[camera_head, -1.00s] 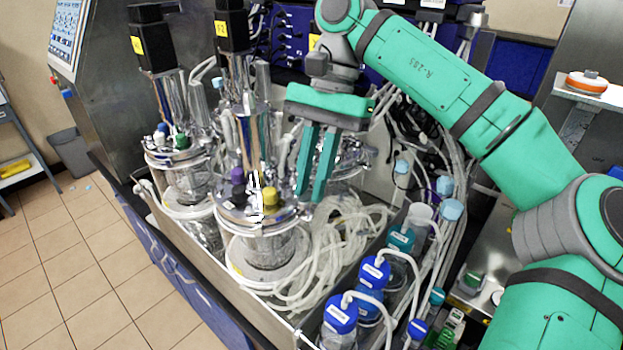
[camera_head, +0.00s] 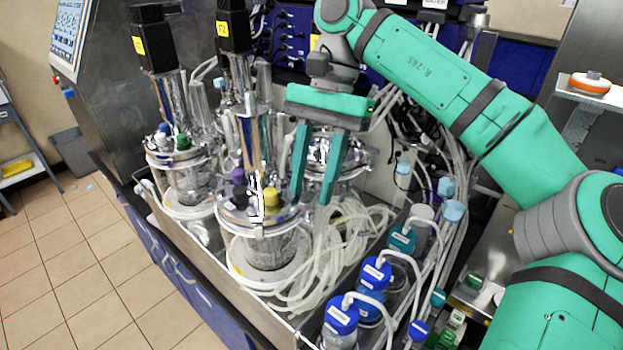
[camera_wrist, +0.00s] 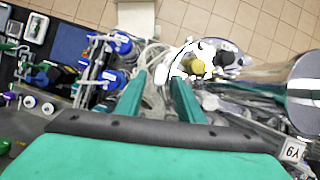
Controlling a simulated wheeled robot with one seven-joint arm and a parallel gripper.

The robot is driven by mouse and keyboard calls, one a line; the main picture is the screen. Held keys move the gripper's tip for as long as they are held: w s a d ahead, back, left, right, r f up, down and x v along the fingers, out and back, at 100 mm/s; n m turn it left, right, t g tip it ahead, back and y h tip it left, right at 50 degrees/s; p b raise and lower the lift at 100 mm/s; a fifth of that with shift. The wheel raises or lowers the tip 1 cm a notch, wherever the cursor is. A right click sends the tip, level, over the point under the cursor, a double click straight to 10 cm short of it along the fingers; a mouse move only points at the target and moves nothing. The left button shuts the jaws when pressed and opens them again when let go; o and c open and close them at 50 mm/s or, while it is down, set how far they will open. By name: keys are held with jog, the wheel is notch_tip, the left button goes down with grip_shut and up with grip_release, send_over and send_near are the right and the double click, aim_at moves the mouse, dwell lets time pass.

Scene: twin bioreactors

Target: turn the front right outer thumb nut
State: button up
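The front glass vessel (camera_head: 270,252) stands in the tray with a round metal head plate that carries a yellow cap (camera_head: 271,197) and purple caps (camera_head: 238,177). The yellow cap also shows in the wrist view (camera_wrist: 197,66), just right of my fingers. I cannot make out the front right outer thumb nut; small fittings on the plate's rim blend together. My gripper (camera_head: 312,200) points down by the right side of this head plate, its two green fingers apart and nothing seen between them. In the wrist view my gripper (camera_wrist: 157,78) has tubing behind its fingertips.
Clear tubing (camera_head: 345,240) lies coiled right of the front vessel. Blue-capped bottles (camera_head: 341,314) stand in a row at the front right. A second vessel (camera_head: 186,178) stands to the left, and a tall motor column (camera_head: 240,80) rises behind the yellow cap.

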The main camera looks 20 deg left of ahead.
jog(key=v, duration=0.7)
jog(key=shift+r, duration=0.2)
jog(key=shift+w, duration=0.1)
dwell(0.3)
